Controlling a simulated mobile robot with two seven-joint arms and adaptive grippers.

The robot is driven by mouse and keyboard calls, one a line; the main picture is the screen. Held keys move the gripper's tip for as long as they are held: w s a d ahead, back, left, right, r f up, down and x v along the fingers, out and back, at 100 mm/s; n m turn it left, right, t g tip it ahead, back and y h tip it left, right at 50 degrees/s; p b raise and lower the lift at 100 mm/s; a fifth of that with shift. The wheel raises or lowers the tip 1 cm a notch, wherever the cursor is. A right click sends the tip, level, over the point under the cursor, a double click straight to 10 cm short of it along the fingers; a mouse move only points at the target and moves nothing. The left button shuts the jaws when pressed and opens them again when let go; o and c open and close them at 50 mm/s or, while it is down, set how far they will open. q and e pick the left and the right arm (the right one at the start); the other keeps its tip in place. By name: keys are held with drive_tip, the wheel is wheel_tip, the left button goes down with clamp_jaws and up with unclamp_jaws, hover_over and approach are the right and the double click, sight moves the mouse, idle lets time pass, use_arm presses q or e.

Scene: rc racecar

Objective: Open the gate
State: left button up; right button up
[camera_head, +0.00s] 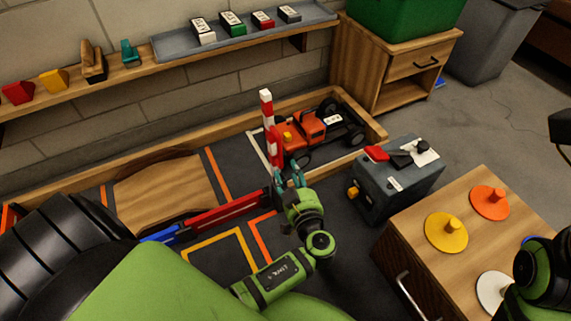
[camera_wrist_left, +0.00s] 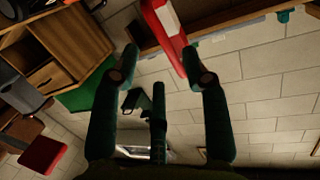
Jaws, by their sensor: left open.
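The gate's red-and-white striped bar (camera_head: 267,110) stands upright in front of the orange car in the head view. In the left wrist view the red and white bar (camera_wrist_left: 166,30) passes close to one fingertip, at the upper middle. My left gripper (camera_head: 290,180) is at the lower end of the striped bar, with its fingers apart. In the left wrist view the two fingers (camera_wrist_left: 160,62) are spread, with nothing clamped between them. I cannot tell whether a finger touches the bar. My right gripper is not in view.
An orange toy car (camera_head: 302,130) sits behind the bar. A wooden ramp (camera_head: 165,195) and a red barrier (camera_head: 230,208) lie left of the gripper. A dark control box (camera_head: 385,190) and a wooden cabinet (camera_head: 415,225) with coloured discs stand to the right.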

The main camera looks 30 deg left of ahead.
use_arm(q)
drive_tip(key=v, duration=0.6)
drive_tip(key=shift+s+d, duration=0.25)
